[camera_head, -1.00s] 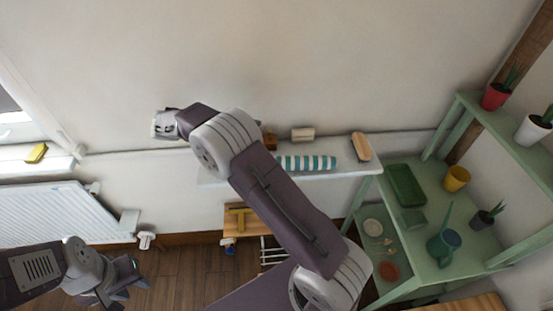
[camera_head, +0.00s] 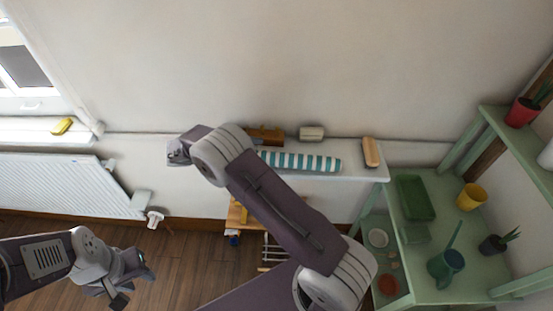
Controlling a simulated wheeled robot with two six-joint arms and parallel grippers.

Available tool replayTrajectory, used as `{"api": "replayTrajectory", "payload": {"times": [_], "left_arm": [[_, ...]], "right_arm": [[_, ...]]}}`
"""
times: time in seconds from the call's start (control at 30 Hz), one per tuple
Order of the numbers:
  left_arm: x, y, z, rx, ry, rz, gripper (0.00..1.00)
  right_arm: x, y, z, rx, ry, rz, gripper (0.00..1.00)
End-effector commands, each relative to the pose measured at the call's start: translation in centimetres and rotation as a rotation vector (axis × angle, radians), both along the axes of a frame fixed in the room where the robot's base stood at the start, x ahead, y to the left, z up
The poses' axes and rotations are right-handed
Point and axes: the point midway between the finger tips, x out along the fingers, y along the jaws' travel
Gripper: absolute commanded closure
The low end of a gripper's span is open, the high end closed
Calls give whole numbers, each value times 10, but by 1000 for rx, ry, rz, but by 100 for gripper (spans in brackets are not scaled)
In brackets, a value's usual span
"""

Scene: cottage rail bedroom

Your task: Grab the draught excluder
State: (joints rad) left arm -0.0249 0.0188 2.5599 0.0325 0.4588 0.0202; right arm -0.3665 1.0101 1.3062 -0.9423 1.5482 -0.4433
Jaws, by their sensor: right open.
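The draught excluder, a teal-and-white striped roll (camera_head: 305,162), lies along the white shelf (camera_head: 350,178) against the back wall. Its left end is partly hidden by my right arm. My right gripper (camera_head: 176,152) is at the left end of that arm, left of the shelf and apart from the roll; its fingers are small and partly hidden. My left gripper (camera_head: 132,284) is low at the left above the wooden floor, far from the roll. Its fingers look spread, with nothing between them.
On the shelf are a brown wooden box (camera_head: 266,134), a cream object (camera_head: 311,133) and a wooden brush-like block (camera_head: 371,152). A green shelving unit (camera_head: 460,205) with pots stands at right. A radiator (camera_head: 65,183) is at left under a window sill with a yellow object (camera_head: 62,126).

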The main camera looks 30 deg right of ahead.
Motion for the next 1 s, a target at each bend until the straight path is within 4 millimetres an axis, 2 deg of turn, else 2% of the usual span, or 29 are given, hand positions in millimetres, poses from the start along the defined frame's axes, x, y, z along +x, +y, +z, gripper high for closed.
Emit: {"api": "replayTrajectory", "payload": {"times": [0.07,0.33,0.57,0.6,0.8,0.9,1.0], "left_arm": [[0,0,1,0,0,0,64],[0,0,7,0,0,0,64],[0,0,7,0,0,0,64],[0,0,7,0,0,0,64],[0,0,7,0,0,0,64],[0,0,7,0,0,0,64],[0,0,7,0,0,0,64]], "right_arm": [[-1,-3,-2,0,0,0,10],[-6,-41,-24,0,0,-1,10],[-6,-44,-27,1,-1,0,10],[-6,-44,-27,1,-1,0,13],[-6,-44,-27,1,0,0,68],[-6,-44,-27,1,0,-1,92],[-6,-44,-26,0,0,0,92]]}}
